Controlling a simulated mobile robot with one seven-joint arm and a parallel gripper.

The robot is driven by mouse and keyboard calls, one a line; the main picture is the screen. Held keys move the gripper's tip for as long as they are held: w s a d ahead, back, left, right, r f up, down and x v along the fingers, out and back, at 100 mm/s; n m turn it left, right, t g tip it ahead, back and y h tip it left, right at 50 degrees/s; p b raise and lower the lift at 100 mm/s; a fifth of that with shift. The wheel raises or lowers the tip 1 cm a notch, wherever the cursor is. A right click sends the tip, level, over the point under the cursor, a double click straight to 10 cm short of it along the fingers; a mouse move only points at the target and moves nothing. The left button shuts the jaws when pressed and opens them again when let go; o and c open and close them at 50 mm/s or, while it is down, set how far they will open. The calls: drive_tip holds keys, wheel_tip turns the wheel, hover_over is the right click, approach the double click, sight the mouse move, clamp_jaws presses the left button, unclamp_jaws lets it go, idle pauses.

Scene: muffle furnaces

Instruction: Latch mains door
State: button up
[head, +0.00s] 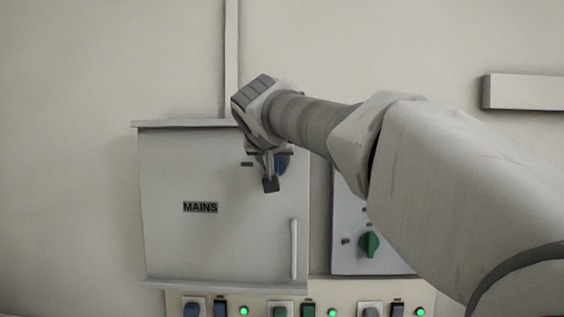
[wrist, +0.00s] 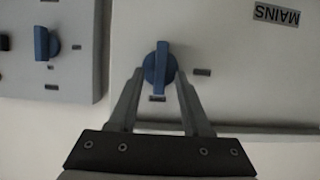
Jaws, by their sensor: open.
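The mains door (head: 220,235) is a grey cabinet front with a MAINS label (head: 200,207), and it looks closed. A round blue latch knob (wrist: 161,62) sits near its upper right corner in the head view, partly hidden by my gripper (head: 270,183). In the upside-down wrist view the knob's grip bar stands vertical. One small dark mark (wrist: 202,72) lies beside the knob and another (wrist: 157,98) lies in line with the bar. My gripper (wrist: 160,74) is open, with one finger on each side of the knob. I cannot tell whether the fingers touch it.
A vertical handle (head: 293,248) is on the door's lower right. A neighbouring panel (head: 350,258) has a green knob (head: 369,243); the wrist view shows a blue knob (wrist: 45,43) on it. Switches and green lights (head: 244,311) line the bottom. My arm hides part of that panel.

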drive_tip(key=shift+w, duration=0.15)
clamp_jaws()
idle(0.4)
drive_tip(key=shift+a, duration=0.1)
drive_tip(key=shift+a+f+n+t+h+b, duration=0.35)
drive_tip(key=shift+n+h, duration=0.8)
drive_tip(key=shift+n, duration=1.1)
drive_tip(key=shift+a+f+n+t+h+b, duration=0.15)
drive_tip(key=shift+n+t+h+b, duration=0.35)
drive_tip(key=shift+n+h, duration=1.2)
drive_tip(key=shift+a+f+n+t+h+b, duration=0.3)
drive_tip(key=shift+n+t+h, duration=0.3)
drive_tip(key=shift+n, duration=2.15)
drive_tip(key=shift+d, duration=0.1)
